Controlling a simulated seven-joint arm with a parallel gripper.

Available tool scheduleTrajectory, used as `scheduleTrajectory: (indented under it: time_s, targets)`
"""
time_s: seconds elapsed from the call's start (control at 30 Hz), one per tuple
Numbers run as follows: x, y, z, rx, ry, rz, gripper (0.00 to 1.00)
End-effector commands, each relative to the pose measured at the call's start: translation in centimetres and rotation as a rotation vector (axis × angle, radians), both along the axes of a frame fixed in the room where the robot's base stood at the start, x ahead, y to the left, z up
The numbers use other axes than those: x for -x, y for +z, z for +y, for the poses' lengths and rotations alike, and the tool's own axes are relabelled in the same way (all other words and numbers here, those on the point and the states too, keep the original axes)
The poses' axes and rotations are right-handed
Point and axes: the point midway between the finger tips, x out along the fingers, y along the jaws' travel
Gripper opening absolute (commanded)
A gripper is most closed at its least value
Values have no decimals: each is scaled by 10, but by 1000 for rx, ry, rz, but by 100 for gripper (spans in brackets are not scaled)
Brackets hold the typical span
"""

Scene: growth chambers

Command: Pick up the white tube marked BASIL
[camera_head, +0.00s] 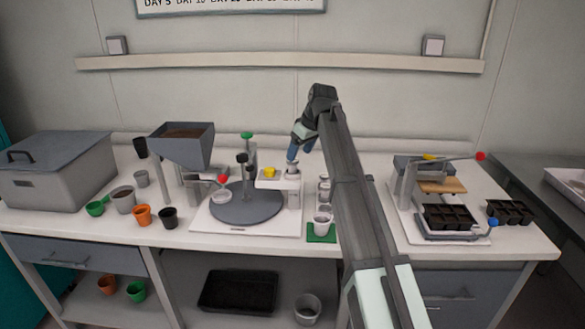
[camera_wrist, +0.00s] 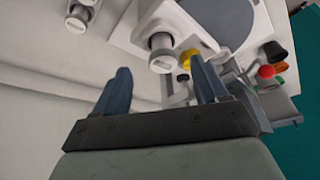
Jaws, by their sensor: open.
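My gripper (camera_head: 300,146) is open above the white stand (camera_head: 269,181) at the right of the turntable. Its two blue fingers show apart in the wrist view (camera_wrist: 162,88), with nothing between them. A white tube with a grey end (camera_wrist: 162,58) stands at the stand, just beyond the fingertips; it also shows under the gripper in the head view (camera_head: 292,168). More tubes, one of them white (camera_wrist: 78,16), show at the upper left of the wrist view. I cannot read any marking, so I cannot tell which tube is BASIL.
The grey turntable (camera_head: 240,206) with posts stands left of the stand. A hopper (camera_head: 183,146) and several cups are farther left. White cups stand near a green mat (camera_head: 318,238). A press with black seedling trays (camera_head: 450,217) is at right. The back wall has a ledge (camera_head: 240,63).

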Motion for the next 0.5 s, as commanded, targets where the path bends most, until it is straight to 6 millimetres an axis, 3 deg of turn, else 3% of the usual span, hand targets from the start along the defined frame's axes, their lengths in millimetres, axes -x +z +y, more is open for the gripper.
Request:
scheduleTrajectory:
  time_s: [0.5]
  targets:
    - [-7,-32,14,0,1,0,73]
